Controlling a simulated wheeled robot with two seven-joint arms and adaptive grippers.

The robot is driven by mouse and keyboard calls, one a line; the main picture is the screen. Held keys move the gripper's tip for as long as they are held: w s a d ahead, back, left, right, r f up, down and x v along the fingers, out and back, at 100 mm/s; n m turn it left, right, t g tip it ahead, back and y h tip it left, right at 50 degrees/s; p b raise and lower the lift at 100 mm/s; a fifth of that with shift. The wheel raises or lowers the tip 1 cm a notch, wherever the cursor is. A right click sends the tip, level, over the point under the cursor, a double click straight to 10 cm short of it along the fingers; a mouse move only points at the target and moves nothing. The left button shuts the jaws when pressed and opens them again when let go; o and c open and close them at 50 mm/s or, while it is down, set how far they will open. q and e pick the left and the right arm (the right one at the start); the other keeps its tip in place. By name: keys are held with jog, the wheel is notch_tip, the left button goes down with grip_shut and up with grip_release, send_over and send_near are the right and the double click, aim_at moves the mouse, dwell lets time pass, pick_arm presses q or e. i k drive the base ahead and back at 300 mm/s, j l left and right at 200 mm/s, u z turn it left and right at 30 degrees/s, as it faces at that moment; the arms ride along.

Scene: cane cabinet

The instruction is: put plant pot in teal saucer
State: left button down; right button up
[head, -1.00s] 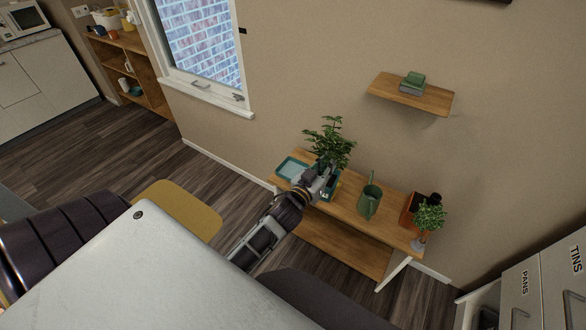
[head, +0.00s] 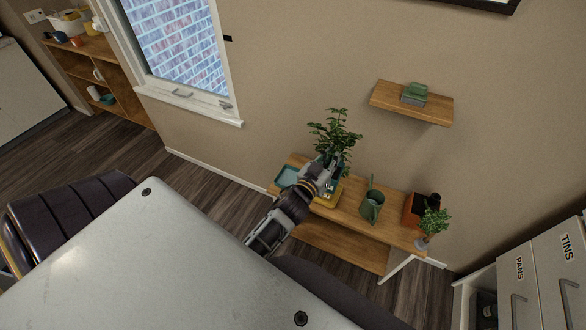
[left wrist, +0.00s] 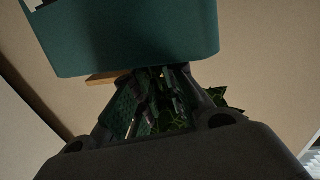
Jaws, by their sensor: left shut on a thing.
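The plant pot is teal and boxy, with a leafy green plant (head: 335,130) in it. In the head view my gripper mostly hides the pot; in the left wrist view the teal pot wall (left wrist: 130,40) fills the upper part. My left gripper (head: 328,174) is shut on the plant pot, above the bench. The teal saucer (head: 288,174) lies at the bench's left end, left of the gripper, and looks empty. My right gripper is not in view.
On the wooden bench (head: 345,213), a green watering can (head: 371,207) stands to the right, then an orange pot (head: 415,212) and a small plant (head: 434,222). A wall shelf (head: 430,107) hangs above. A white table (head: 150,260) is in the foreground.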

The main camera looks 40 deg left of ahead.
aim_at(293, 181)
jog(key=j+z, duration=0.25)
jog(key=j, duration=0.35)
jog(key=j+z, duration=0.25)
jog(key=j, duration=0.4)
jog(key=k+j+z, duration=0.25)
jog(key=j, duration=0.35)
jog(key=j+z, duration=0.25)
jog(key=j, duration=0.35)
jog(key=k+j+z, duration=0.25)
jog(key=j, duration=0.3)
jog(key=k+j+z, duration=0.3)
jog(key=j, duration=0.2)
jog(key=k+j+z, duration=0.25)
jog(key=j, duration=0.25)
jog(key=k+j+z, duration=0.25)
jog(key=k+j, duration=0.05)
jog(key=j, duration=0.1)
